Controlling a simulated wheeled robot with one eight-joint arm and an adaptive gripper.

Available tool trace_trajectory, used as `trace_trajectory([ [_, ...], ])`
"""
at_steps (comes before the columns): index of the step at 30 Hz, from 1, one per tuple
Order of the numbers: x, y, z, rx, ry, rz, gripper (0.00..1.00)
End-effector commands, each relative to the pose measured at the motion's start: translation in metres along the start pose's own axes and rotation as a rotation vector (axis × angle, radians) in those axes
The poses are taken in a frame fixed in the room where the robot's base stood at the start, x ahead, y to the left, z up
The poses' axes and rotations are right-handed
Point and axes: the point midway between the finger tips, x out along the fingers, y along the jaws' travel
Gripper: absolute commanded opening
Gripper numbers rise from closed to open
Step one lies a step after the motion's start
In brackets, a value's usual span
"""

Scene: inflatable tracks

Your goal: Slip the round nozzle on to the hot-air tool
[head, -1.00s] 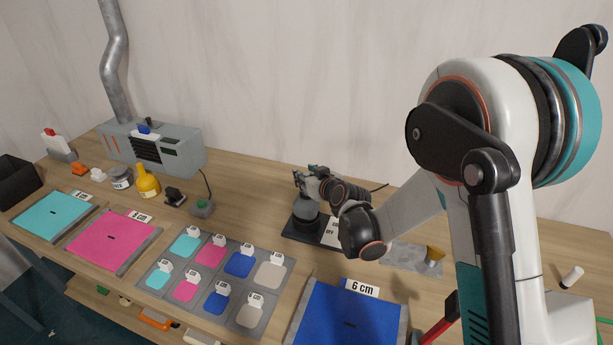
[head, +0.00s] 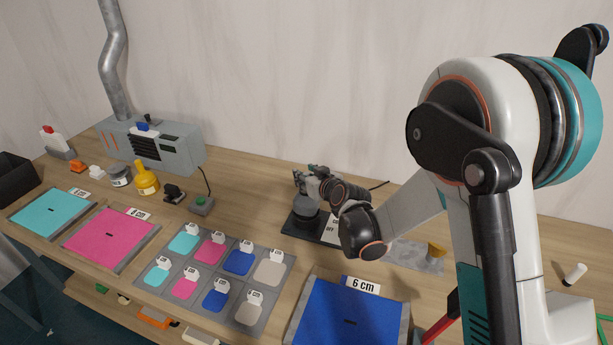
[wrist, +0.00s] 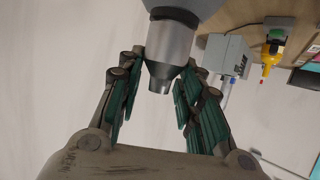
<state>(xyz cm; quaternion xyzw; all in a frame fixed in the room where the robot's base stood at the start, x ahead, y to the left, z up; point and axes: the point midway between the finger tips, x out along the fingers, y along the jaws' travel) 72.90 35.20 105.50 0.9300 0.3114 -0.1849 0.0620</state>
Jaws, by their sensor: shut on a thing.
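The hot-air tool (head: 305,212) stands on a dark base with a white label, at the back middle of the bench in the head view. In the wrist view its grey body (wrist: 187,6) comes in from the top with a black collar. The round nozzle (wrist: 168,48), a silver cylinder tapering to a narrow tube, is in line with that collar and appears to meet it; I cannot tell how far it is on. My gripper (wrist: 163,72) has its green-padded fingers on both sides of the nozzle. In the head view my gripper (head: 309,178) is at the tool's top.
A grey mat (head: 405,252) with a yellow cone-shaped piece (head: 436,250) lies right of the tool. A blue sheet (head: 335,327) marked 6 cm lies in front. A tray of coloured samples (head: 262,308) is left of it. A grey box with a duct (head: 185,145) stands back left.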

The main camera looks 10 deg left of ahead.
Motion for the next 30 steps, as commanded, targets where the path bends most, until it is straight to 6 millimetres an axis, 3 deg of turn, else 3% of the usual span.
trace_trajectory([
  [5,0.000,0.000,0.000,0.000,0.000,0.000,0.10],
  [6,0.000,0.000,0.000,0.000,0.000,0.000,0.38],
  [9,0.000,0.000,0.000,0.000,0.000,0.000,0.57],
  [22,-0.007,0.000,0.000,0.000,0.000,0.000,0.57],
  [30,-0.054,0.001,0.000,0.001,0.000,0.001,0.57],
])
